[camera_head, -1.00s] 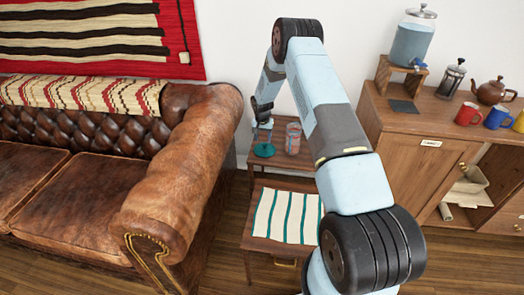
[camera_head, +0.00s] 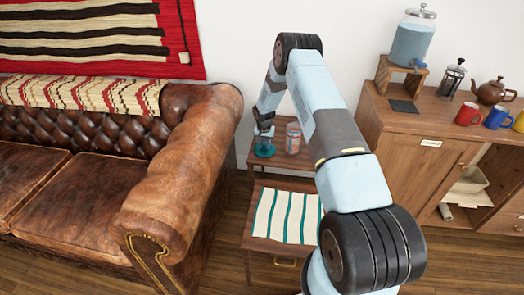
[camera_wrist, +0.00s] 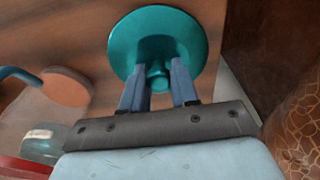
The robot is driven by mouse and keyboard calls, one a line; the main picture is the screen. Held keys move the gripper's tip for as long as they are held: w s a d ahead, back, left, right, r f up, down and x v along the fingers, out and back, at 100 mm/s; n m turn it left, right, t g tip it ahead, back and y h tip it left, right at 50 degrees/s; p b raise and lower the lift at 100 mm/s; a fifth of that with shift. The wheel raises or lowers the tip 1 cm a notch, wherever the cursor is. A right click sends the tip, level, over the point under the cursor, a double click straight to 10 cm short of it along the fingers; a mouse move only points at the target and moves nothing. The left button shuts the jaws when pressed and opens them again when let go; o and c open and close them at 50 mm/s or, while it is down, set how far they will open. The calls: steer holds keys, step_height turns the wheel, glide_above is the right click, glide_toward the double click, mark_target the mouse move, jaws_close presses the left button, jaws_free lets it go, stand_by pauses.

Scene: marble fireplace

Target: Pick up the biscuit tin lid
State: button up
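The biscuit tin lid is a round teal disc with a small knob. In the head view it (camera_head: 264,151) is low over the left side of the small wooden side table, beside a reddish tin (camera_head: 293,138); whether it touches the tabletop is unclear. In the wrist view the lid (camera_wrist: 125,42) is straight ahead, knob towards the camera. My gripper (camera_wrist: 159,62) is over the lid, its two fingers on either side of the knob. The fingers look slightly apart from the knob, though contact is hard to judge.
The leather sofa arm (camera_head: 185,155) stands close to the left of the table (camera_head: 255,160). A striped cloth (camera_head: 287,215) lies on a lower surface in front. A wooden cabinet (camera_head: 420,150) with mugs and a teapot stands at the right.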

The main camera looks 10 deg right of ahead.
jaws_close()
steer(key=shift+r, duration=0.1)
